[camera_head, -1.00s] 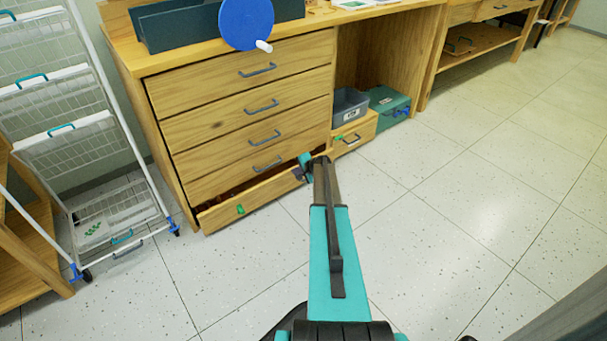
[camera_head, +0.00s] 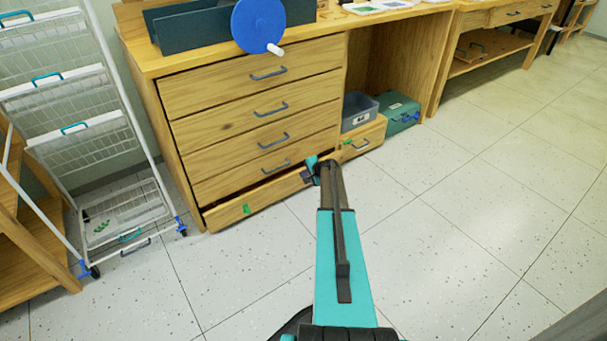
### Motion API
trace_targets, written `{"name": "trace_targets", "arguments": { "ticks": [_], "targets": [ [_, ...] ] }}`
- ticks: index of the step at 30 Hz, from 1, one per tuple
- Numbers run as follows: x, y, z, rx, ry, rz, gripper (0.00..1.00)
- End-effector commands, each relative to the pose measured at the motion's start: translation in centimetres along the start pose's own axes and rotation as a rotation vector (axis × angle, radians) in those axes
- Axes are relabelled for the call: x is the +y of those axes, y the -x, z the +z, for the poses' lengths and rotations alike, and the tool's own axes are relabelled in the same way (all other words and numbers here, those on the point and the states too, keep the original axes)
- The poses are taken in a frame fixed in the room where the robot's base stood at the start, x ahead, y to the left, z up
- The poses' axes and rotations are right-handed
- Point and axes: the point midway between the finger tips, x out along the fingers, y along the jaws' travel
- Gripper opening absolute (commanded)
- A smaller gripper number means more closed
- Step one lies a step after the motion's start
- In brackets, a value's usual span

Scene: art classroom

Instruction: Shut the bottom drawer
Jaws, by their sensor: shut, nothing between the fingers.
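The bottom drawer (camera_head: 272,196) is the lowest of several drawers in the wooden cabinet (camera_head: 188,158). A narrow dark gap shows above its front, so it stands slightly out, with a green tag (camera_head: 246,209) on its face. My gripper (camera_head: 308,175) is at the right end of this drawer front, shut and empty. It looks close against the front; my arm partly hides the spot, so I cannot tell whether they touch.
A white wire rack (camera_head: 90,150) on wheels stands to the left. A grey bin (camera_head: 358,110) on a low wooden drawer (camera_head: 364,139) and a green case (camera_head: 402,112) sit to the right. A blue disc (camera_head: 258,24) is on the desktop. The floor in front is clear.

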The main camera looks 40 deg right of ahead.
Motion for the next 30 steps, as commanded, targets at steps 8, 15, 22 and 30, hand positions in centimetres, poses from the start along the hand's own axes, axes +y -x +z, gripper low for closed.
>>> {"name": "trace_targets", "arguments": {
  "ticks": [8,15,22,30],
  "targets": [
    [1.3,2.2,0.4,-0.001,0.0,-0.001,0.0],
    [1.2,5.5,0.3,0.0,0.0,-0.001,0.0],
    [1.2,8.6,0.4,-0.001,-0.001,-0.001,0.0],
    [1.2,11.0,0.4,-0.002,0.001,-0.001,0.0]
  ]
}}
